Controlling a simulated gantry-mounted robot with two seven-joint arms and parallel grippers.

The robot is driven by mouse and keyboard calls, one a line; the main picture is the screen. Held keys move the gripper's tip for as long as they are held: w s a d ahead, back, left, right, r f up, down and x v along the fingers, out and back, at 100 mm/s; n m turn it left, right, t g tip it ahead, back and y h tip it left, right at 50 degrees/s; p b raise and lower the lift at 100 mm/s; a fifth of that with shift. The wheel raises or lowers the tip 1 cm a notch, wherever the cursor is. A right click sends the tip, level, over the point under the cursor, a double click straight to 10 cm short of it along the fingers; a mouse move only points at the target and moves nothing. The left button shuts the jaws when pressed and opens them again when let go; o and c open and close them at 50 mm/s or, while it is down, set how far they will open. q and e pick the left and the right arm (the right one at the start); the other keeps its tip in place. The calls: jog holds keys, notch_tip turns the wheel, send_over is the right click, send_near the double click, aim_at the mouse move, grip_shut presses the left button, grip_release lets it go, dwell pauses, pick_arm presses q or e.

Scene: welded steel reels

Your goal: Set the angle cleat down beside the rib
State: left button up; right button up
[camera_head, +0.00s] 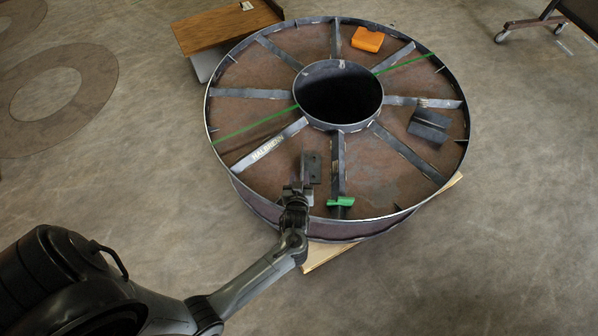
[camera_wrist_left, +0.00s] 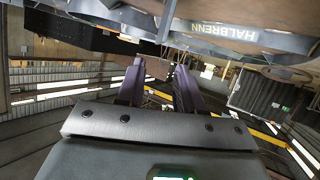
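The angle cleat (camera_head: 313,168) is a small dark grey steel piece with holes. In the head view it is at the tips of my left gripper (camera_head: 303,178), above the near part of the reel. My left gripper appears shut on it; in the wrist view the fingers (camera_wrist_left: 158,88) stand a little apart with a brownish piece between their tips. The nearest rib (camera_head: 338,160) runs from the hub toward the front rim, just right of the cleat, with a narrow gap showing. I cannot tell the cleat's height above the reel floor. My right gripper is not in view.
The round steel reel (camera_head: 219,169) has several radial ribs and an open hub (camera_head: 341,94). A green clamp-like piece (camera_head: 340,201) sits at the near rib's outer end. A dark angled block (camera_head: 429,125) lies at right, an orange case (camera_head: 367,39) at the back. The lettered rib (camera_head: 268,147) is left.

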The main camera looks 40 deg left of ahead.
pick_arm(q)
jog(key=s+d+r+m+g+h, duration=0.3)
jog(key=s+r, duration=0.4)
jog(key=s, duration=0.4)
jog(key=s+d+r+m+g+h, duration=0.4)
jog(key=s+r+m, duration=0.3)
jog(key=s, duration=0.4)
jog(key=shift+s+d+m+h+p, duration=0.2)
jog(key=shift+d+m+h+p, duration=0.1)
jog(key=shift+d+h, duration=0.25)
notch_tip(320, 180, up, 47)
jog(key=p, duration=4.7)
notch_tip(320, 180, down, 75)
jog(key=b, duration=7.5)
jog(key=shift+f, duration=0.2)
